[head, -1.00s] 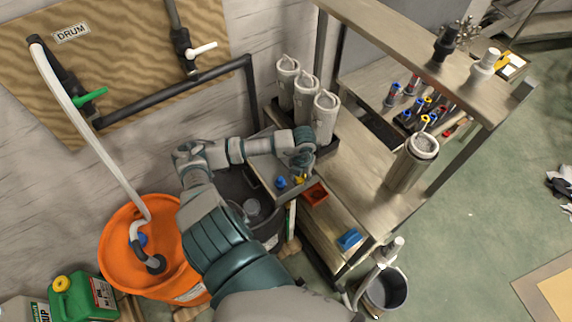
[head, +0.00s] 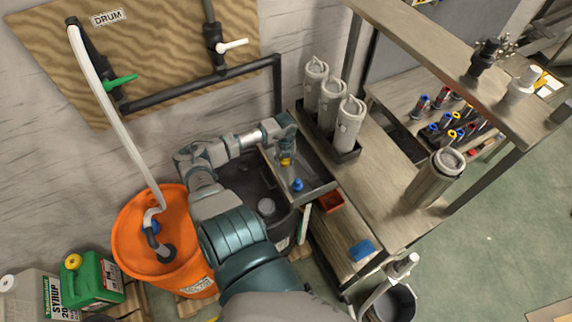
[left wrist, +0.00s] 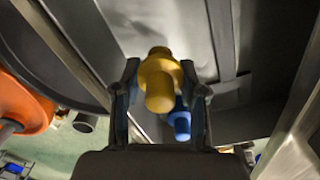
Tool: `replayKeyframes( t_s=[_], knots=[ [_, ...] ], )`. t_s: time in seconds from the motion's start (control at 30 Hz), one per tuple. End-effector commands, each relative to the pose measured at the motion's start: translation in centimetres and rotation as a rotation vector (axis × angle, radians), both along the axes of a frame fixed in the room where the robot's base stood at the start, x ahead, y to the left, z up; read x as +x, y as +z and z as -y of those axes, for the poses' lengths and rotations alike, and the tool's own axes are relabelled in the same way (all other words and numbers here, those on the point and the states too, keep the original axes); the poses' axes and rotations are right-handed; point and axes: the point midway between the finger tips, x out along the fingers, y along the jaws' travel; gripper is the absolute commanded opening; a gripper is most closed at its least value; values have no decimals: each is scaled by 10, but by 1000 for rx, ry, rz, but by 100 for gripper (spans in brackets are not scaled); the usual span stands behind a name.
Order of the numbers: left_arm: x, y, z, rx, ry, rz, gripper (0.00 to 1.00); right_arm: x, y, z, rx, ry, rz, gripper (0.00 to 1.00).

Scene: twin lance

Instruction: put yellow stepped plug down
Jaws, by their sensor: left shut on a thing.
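The yellow stepped plug (head: 286,162) is under my left gripper (head: 285,155), over the far-left end of a grey metal tray (head: 320,189). In the left wrist view the yellow plug (left wrist: 160,82) sits between the two fingers of my left gripper (left wrist: 162,88), which is shut on it. I cannot tell whether the plug touches the tray. A blue plug (head: 298,185) stands in the tray, nearer and to the right. It also shows in the left wrist view (left wrist: 180,122), just past the yellow one. My right gripper is in neither view.
A dark drum (head: 250,190) is left of the tray, and an orange drum (head: 130,240) further left. A red bin (head: 332,202) and a blue block (head: 361,250) are on the right. Several grey canisters (head: 348,125) stand on the bench behind.

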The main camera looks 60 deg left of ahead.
Motion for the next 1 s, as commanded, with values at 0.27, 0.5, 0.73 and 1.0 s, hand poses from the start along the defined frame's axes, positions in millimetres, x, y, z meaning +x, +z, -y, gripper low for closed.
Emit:
replayKeyframes(
  t_s=[0.27, 0.5, 0.73, 1.0],
  knots=[
    [0, -27, 1, 1, -1, 0, 18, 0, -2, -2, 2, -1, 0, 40],
    [0, -28, 1, 0, -1, 0, 52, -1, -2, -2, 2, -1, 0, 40],
    [0, -28, 1, 0, -1, 0, 67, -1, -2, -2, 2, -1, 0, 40],
    [0, -16, 1, 1, -1, 0, 67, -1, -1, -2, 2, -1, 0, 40]
  ],
)
